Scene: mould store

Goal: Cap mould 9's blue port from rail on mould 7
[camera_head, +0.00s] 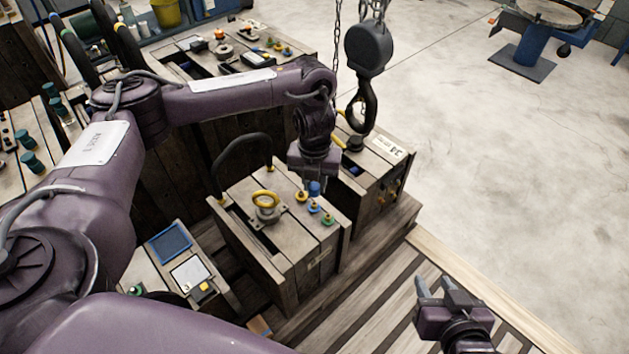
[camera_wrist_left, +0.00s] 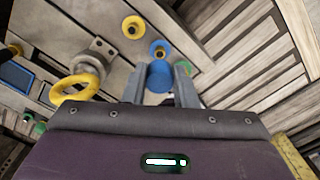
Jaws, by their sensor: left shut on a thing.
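My left gripper (camera_head: 313,187) is shut on a blue cap (camera_head: 315,188) above a wooden mould (camera_head: 285,240). The cap also shows between the fingers in the left wrist view (camera_wrist_left: 159,77). On the mould's top a yellow port (camera_head: 301,196), a blue port (camera_head: 313,207) and a green port (camera_head: 328,219) stand in a row. In the left wrist view the blue port (camera_wrist_left: 159,47) shows just beyond the cap, which looks apart from it. The mould's number is not readable. My right gripper (camera_head: 435,281) is open and empty, low at the right.
A yellow lifting ring (camera_head: 265,199) and a dark curved handle (camera_head: 238,150) rise from the same mould. A crane hook (camera_head: 366,75) hangs on chains behind my left wrist, near another mould (camera_head: 378,170). A mould with several caps (camera_head: 240,50) stands further back.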

